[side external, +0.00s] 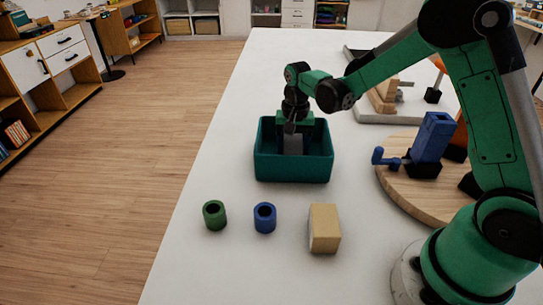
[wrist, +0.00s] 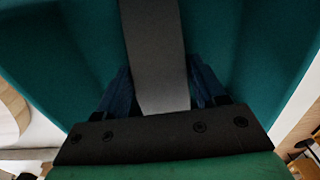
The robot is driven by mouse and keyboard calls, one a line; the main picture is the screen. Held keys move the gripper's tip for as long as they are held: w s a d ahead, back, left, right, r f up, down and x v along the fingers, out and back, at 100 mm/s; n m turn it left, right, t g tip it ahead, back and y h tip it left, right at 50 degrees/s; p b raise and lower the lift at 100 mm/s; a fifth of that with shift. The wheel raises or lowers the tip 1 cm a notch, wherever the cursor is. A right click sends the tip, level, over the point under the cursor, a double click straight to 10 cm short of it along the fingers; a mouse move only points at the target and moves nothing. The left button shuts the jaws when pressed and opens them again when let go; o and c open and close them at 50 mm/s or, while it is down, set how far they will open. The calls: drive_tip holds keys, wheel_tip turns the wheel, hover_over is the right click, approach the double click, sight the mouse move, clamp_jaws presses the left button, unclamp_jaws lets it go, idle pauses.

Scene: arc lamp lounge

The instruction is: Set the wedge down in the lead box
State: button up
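A grey wedge (wrist: 158,55) is between the two dark fingers of my gripper (wrist: 160,92) in the wrist view, with a finger against each side. In the side view my gripper (side external: 292,132) points down into an open teal box (side external: 293,170), and the grey wedge (side external: 292,145) shows below it, inside the walls. The teal box (wrist: 70,50) fills most of the wrist view around the wedge. The box's front wall hides the wedge's lower end, so I cannot tell whether it touches the floor. I see no lead-grey box.
In front of the box stand a green cylinder (side external: 214,215), a blue cylinder (side external: 265,217) and a tan block (side external: 324,228). A round wooden board (side external: 407,191) with a blue fixture (side external: 431,139) is to the right. Bare white table lies left of the box.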

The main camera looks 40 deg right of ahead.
sight(293, 145)
drive_tip(key=shift+o, duration=1.3)
drive_tip(key=shift+r, duration=0.15)
wheel_tip(293, 145, up, 12)
drive_tip(key=s+a+n+t, duration=0.5)
drive_tip(key=s+n+t, duration=0.2)
drive_tip(key=s+n, duration=0.2)
drive_tip(key=shift+s+a+f, duration=0.2)
drive_tip(key=shift+s+a, duration=0.1)
drive_tip(key=shift+s, duration=0.7)
